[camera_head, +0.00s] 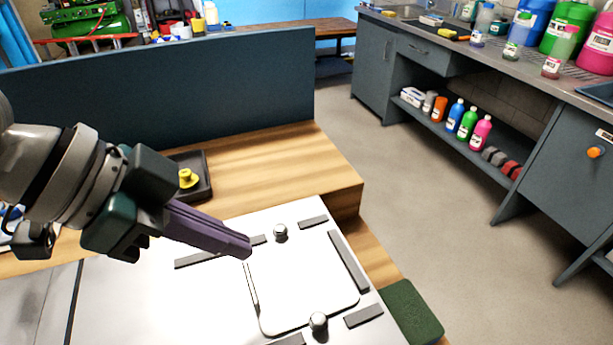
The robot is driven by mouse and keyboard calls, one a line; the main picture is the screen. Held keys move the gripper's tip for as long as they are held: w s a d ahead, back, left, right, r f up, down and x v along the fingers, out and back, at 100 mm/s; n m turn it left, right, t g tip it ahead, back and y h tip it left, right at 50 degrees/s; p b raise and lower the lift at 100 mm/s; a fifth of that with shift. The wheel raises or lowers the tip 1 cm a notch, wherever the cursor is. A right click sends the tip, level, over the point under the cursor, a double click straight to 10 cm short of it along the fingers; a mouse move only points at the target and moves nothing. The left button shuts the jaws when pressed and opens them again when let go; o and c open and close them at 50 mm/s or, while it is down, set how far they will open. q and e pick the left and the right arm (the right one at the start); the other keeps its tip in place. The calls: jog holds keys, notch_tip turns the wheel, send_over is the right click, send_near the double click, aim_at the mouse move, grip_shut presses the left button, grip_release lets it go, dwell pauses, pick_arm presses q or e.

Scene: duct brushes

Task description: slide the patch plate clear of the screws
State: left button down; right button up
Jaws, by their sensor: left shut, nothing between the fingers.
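The patch plate (303,283) is a white square with rounded corners, lying on a larger white panel (130,300). One round metal screw (280,231) stands at its far edge and another screw (318,321) at its near edge. My left gripper (246,249) comes in from the left with its purple fingers shut and empty. Its tips are at the plate's far left corner; I cannot tell whether they touch it. My right gripper is out of view.
Dark grey strips (348,261) lie around the plate. A black tray (204,188) with a yellow piece (187,178) sits behind my gripper on the wooden bench (290,165). A green block (411,312) is at the right edge. A dark partition (180,90) stands behind.

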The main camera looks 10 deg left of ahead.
aim_at(277, 281)
pick_arm(q)
jog(key=b+x, duration=0.1)
jog(key=x, duration=0.7)
jog(key=shift+d+f, duration=0.15)
jog(key=shift+f, duration=0.1)
jog(key=a+p, duration=0.1)
jog(key=s+a, duration=0.1)
jog(key=shift+s+a+p, duration=0.25)
jog(key=shift+s+p, duration=0.05)
jog(key=shift+p, duration=0.05)
jog(key=shift+s+a+f, duration=0.1)
jog(key=shift+s+a, duration=0.1)
jog(key=shift+a, duration=0.1)
